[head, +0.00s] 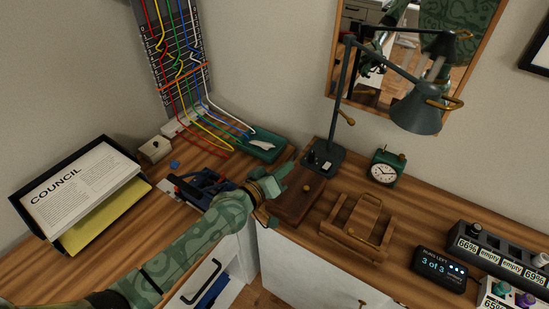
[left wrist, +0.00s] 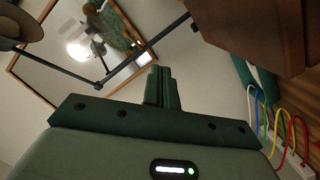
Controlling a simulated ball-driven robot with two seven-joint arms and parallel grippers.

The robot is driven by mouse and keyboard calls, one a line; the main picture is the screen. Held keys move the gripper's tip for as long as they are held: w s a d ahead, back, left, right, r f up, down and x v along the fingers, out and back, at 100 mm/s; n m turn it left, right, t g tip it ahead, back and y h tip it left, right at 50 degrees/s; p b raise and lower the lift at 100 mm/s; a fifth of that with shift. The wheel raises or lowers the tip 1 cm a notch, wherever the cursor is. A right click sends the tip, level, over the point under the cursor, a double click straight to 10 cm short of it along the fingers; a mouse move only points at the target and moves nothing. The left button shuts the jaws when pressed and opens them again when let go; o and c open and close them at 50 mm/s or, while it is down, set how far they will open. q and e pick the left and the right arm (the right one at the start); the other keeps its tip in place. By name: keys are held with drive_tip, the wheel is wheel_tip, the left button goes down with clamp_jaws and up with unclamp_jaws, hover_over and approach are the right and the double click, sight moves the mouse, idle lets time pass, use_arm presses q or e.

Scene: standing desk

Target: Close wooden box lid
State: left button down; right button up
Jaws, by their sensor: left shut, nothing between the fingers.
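A dark reddish-brown wooden box (head: 296,207) with a small brass knob stands on the desk just right of my left gripper. From these views I cannot tell how far its lid is raised. My left gripper (head: 284,172) is shut and empty, its fingers pointing up and right beside the box's left side and partly covering it. In the left wrist view the shut fingers (left wrist: 162,88) show at the middle, and a dark brown wooden surface (left wrist: 262,30) fills the upper right, apart from the fingers. My right gripper is not in view.
A desk lamp (head: 345,120) stands behind the box, with a green clock (head: 387,168) to its right. Coloured cables (head: 215,125) and a teal case (head: 265,147) lie behind my gripper.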

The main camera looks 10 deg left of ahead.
sight(301, 200)
use_arm(q)
drive_tip(key=shift+s+d+f+m+p, duration=0.1)
drive_tip(key=shift+s+d+m+p, duration=0.2)
drive_tip(key=shift+d+m+p, duration=0.45)
drive_tip(key=d+f+m, duration=0.1)
drive_tip(key=s+d+f+m+p, duration=0.1)
drive_tip(key=m, duration=0.1)
drive_tip(key=shift+d+y, duration=0.2)
drive_tip(key=shift+y, duration=0.2)
drive_tip(key=shift+s+d+f+m, duration=0.2)
drive_tip(key=shift+d+f+m, duration=0.3)
drive_tip(key=shift+f+m, duration=0.35)
drive_tip(key=shift+s+d+f, duration=0.1)
drive_tip(key=shift+d+f, duration=0.15)
drive_tip(key=shift+f, duration=0.1)
drive_tip(key=shift+s, duration=0.1)
